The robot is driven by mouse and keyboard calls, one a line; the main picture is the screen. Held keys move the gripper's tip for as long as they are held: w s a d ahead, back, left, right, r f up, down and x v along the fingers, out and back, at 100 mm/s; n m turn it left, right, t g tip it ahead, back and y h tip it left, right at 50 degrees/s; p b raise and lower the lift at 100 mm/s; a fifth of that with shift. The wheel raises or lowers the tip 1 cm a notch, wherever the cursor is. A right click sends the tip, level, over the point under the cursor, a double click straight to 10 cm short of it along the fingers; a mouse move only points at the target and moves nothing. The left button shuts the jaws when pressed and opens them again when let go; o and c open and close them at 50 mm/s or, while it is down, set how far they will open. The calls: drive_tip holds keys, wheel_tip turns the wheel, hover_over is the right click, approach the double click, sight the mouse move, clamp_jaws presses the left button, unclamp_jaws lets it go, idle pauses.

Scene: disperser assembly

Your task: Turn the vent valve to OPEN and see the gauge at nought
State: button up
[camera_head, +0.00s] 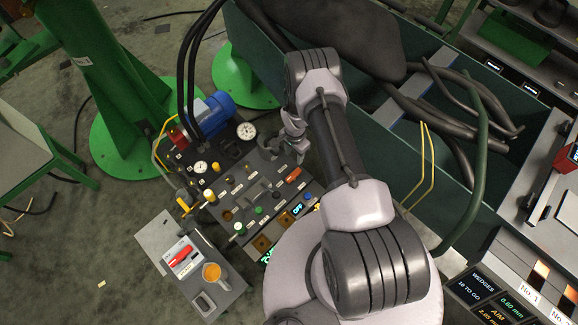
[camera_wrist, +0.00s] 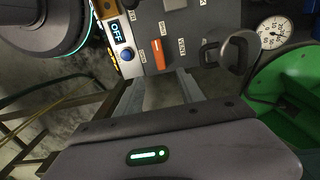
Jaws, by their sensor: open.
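The vent valve is a small orange lever (camera_head: 293,175) on the dark control panel. In the head view my gripper (camera_head: 298,146) hangs over the panel's upper right edge, partly hidden by my arm. A round white gauge (camera_head: 246,130) sits at the panel's top; it also shows in the wrist view (camera_wrist: 273,32). Its reading is too small to tell.
A blue button (camera_wrist: 127,54) and a display reading OFF (camera_wrist: 115,31) are left of the lever in the wrist view. A dark looped handle (camera_wrist: 234,52) stands up to the right. A second gauge (camera_head: 201,167) and a blue motor (camera_head: 213,115) are near the panel's far end.

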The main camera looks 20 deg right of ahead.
sight(294, 174)
wheel_tip(294, 174, down, 17)
drive_tip(key=b, duration=0.7)
drive_tip(key=shift+s, duration=0.15)
clamp_jaws()
